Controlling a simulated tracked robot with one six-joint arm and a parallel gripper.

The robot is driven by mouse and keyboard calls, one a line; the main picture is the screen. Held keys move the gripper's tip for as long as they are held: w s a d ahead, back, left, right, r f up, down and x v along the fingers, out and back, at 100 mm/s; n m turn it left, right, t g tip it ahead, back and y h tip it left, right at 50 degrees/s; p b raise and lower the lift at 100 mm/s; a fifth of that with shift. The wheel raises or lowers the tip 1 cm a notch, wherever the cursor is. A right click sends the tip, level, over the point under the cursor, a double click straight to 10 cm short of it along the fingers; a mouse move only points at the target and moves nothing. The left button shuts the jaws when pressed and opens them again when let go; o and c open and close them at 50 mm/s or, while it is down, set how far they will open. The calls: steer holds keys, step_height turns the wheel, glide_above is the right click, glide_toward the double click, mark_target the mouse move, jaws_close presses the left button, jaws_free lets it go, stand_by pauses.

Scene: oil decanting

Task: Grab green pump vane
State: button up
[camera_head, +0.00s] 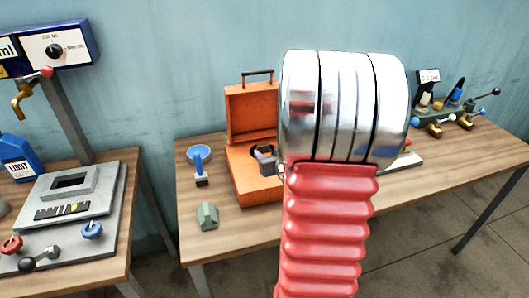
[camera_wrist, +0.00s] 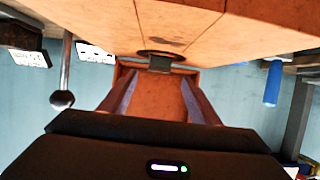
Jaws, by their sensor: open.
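A small grey-green block with a peaked top (camera_head: 207,216), the only green part I make out, stands near the front edge of the middle table in the head view. I cannot tell if it is the pump vane. An open orange case (camera_head: 252,115) stands right of it, lid raised. My gripper (camera_wrist: 158,82) is open, its two fingers apart in front of the orange case in the wrist view. A dark grey piece (camera_wrist: 160,64) shows beyond the fingertips; I cannot tell what it is. My arm hides the case's right side. No green part shows in the wrist view.
A blue funnel-like item (camera_head: 199,156) stands left of the case. The left table bears a grey metal block (camera_head: 70,184) with valve knobs and a blue oil container (camera_head: 20,160). Small fittings with levers (camera_head: 462,116) stand at the right end. A gap separates the tables.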

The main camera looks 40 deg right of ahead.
mark_target(264, 146)
steer(key=shift+x, duration=1.4)
steer(key=shift+x, duration=2.65)
steer(key=shift+r, duration=0.1)
steer(key=c, duration=1.2)
step_height(264, 146, up, 10)
steer(key=shift+r, duration=0.1)
